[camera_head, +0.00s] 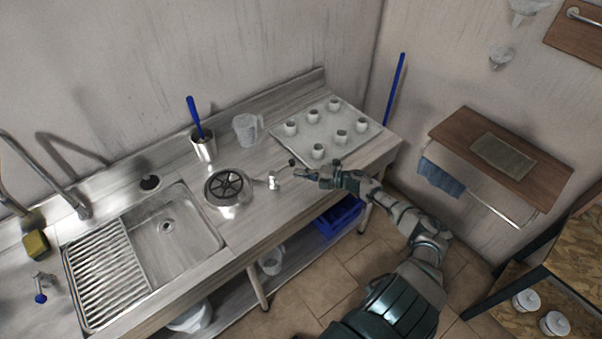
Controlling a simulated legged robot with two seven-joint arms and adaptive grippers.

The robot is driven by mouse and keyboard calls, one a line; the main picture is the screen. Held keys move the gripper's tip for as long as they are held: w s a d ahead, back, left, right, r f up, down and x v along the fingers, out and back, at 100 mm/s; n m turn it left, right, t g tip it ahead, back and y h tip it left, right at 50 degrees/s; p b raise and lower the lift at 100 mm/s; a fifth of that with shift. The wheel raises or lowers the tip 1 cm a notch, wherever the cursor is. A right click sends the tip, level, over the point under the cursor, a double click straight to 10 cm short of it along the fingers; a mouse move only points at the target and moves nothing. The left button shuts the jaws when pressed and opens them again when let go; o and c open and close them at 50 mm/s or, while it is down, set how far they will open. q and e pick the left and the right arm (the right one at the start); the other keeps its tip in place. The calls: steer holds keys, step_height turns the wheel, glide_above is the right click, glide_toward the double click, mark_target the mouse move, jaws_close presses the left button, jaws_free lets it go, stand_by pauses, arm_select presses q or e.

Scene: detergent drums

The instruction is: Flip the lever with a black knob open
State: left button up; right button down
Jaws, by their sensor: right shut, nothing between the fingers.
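A round metal drum (212,200) with a black spoked top stands on the counter right of the sink. A short pipe runs from its right side to a small metal valve (273,181). A small black knob (291,162) shows just above and right of the valve; the lever stem between them is too small to make out clearly. My right gripper (302,173) is shut and empty, its fingertips close to the knob, just below and right of it. I cannot tell whether they touch. My left gripper is not in view.
A tray (371,131) of several white cups lies behind my right gripper. A clear jug (245,130) and a metal pot with a blue-handled tool (203,146) stand behind the drum. The sink (207,225) is at left. A blue crate (340,217) sits below the counter.

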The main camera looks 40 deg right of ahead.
steer(key=v, duration=0.3)
steer(key=shift+s+d+r, duration=0.1)
steer(key=s+d, duration=0.4)
steer(key=shift+d+r, duration=0.25)
steer(key=shift+d, duration=0.05)
steer(key=shift+s+d, duration=0.15)
steer(key=shift+s, duration=0.05)
steer(key=shift+s+d, duration=0.1)
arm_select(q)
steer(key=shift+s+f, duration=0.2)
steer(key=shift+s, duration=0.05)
arm_select(e)
steer(key=shift+r, duration=0.1)
